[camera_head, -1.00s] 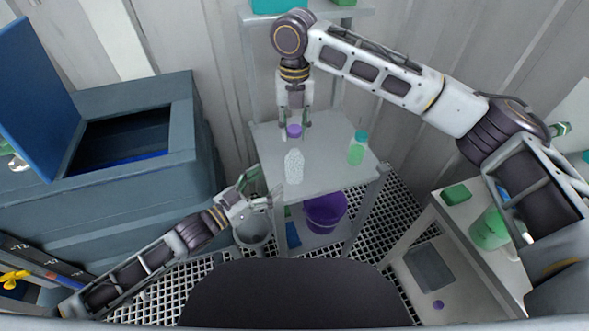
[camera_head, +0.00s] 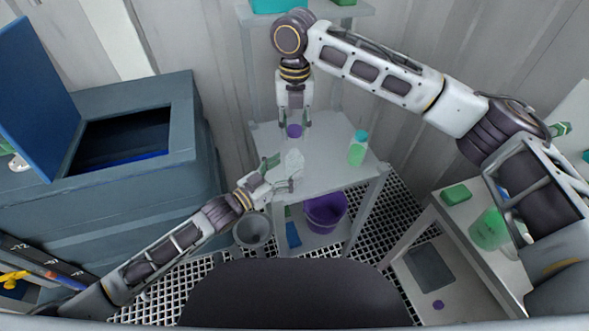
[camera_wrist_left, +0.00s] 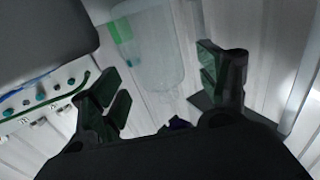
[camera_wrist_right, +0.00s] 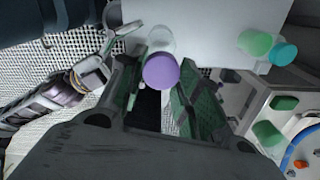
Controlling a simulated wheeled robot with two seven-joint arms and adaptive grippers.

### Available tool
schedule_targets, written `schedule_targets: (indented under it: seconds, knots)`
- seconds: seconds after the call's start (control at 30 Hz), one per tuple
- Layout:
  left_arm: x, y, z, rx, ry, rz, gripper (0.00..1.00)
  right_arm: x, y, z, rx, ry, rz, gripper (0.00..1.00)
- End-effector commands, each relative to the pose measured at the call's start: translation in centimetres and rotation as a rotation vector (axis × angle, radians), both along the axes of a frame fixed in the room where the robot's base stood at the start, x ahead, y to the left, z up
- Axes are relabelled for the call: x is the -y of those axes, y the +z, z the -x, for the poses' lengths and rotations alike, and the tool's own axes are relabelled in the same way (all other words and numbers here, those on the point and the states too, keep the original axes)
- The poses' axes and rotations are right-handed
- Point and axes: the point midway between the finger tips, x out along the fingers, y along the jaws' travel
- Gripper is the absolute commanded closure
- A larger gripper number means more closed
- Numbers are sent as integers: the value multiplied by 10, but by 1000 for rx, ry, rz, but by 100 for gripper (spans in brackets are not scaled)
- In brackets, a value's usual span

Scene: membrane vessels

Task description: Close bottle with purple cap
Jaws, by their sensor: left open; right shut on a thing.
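A translucent whitish bottle (camera_head: 294,162) stands on the grey table (camera_head: 325,160), near its front left. My left gripper (camera_head: 280,172) is open beside the bottle. In the left wrist view the bottle (camera_wrist_left: 152,50) appears between the two spread fingers (camera_wrist_left: 163,85), and I cannot tell whether they touch it. My right gripper (camera_head: 294,122) is shut on the purple cap (camera_head: 294,131), behind the bottle in the head view. The right wrist view shows the purple cap (camera_wrist_right: 161,71) between the fingertips, with the clear bottle (camera_wrist_right: 160,38) partly hidden beyond it.
A green bottle with a teal cap (camera_head: 357,148) stands at the table's right. A purple bucket (camera_head: 325,212) is on the shelf below. A blue-grey cabinet (camera_head: 120,190) with an open lid stands at left. A side table (camera_head: 470,225) at right holds green items.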

Motion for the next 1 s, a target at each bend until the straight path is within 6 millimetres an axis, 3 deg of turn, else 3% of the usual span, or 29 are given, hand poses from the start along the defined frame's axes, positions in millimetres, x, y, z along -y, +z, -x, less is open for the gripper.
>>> schedule_targets:
  seconds: [0.4, 0.87, 1.0]
  knots:
    - [24, 1, -23, 1, -1, 1, 24, 0, 0, 0, 0, 0, 0, 76]
    - [28, 0, -26, 0, -1, 0, 24, 0, 0, 0, 0, 0, 0, 76]
    - [28, 0, -26, 0, -1, 0, 40, 0, 0, 0, 0, 0, 0, 76]
